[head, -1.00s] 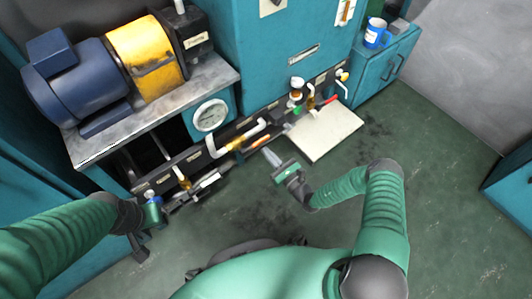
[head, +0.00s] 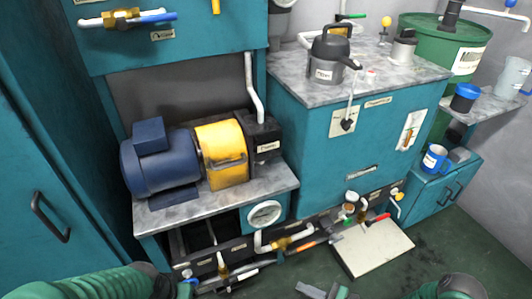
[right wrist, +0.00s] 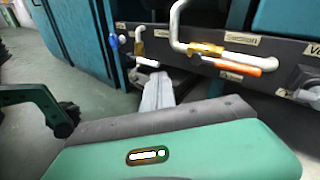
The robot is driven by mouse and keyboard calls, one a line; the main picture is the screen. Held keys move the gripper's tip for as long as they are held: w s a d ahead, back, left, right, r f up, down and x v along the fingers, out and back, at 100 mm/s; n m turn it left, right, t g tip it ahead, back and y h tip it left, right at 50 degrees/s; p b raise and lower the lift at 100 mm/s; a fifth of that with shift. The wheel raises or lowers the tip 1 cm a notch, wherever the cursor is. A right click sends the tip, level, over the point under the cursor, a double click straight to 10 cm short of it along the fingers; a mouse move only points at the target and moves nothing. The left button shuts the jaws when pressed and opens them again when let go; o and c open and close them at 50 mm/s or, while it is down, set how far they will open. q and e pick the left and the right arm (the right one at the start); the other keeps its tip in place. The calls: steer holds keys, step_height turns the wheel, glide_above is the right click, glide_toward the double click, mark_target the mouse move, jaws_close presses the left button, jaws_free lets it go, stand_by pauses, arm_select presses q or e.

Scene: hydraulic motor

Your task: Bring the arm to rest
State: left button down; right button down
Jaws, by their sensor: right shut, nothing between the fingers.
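My right gripper (head: 314,291) is at the bottom edge of the head view, in front of the low pipe rail and left of the white board. It is shut and empty. Its pale fingers also show in the right wrist view (right wrist: 158,92), pointing toward the rail and apart from its pipes as far as I can see. My left arm (head: 95,284) comes in at the lower left of the head view. Only a small part of the left gripper (head: 186,287) shows there, by the rail's left end, and its jaws are not clear.
A pipe rail with valves (head: 282,243) runs low along the teal cabinets. A blue and yellow motor (head: 160,170) stands on the bench. Green floor (head: 450,235) is clear at right.

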steer(key=s+a+r+n+g+h, duration=0.1)
steer(key=s+a+r+n+g, duration=0.2)
steer(key=s+r+n+g, duration=0.45)
steer(key=s+d+r+n+g+h+p, duration=0.2)
steer(key=s+d+r+n+g+h, duration=0.15)
steer(key=d+r+n+h, duration=0.4)
step_height(320, 180, up, 47)
steer(key=n+t+h+p, duration=0.4)
steer(key=n+p, duration=0.3)
steer(key=p, duration=3.1)
steer(key=shift+w+d+h, duration=0.25)
steer(key=shift+w+h, duration=0.15)
steer(key=shift+h, duration=0.35)
